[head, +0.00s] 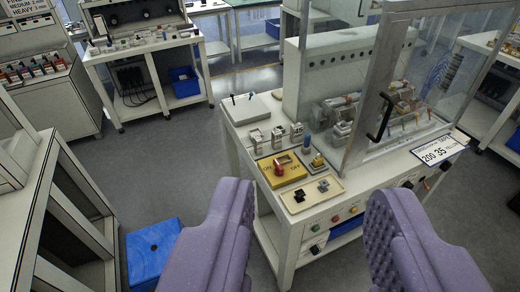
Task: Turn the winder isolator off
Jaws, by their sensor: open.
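The winder isolator (281,168) is a yellow plate with a red rotary knob, set on the near left part of a cream machine bench (237,139). "OFF" lettering shows at the plate's right side; the lettering at its left is too small to read surely. The exact angle of the knob is hard to tell. My gripper (305,215) shows as two purple padded fingers, wide apart and empty. The fingers are in the foreground, below the isolator in the picture, and do not touch it.
A beige tray (312,195) with small black parts lies just in front of the isolator. A clear guard with a black handle (381,117) stands to the right. A blue box (153,252) is on the floor at left. Grey floor is open between the benches.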

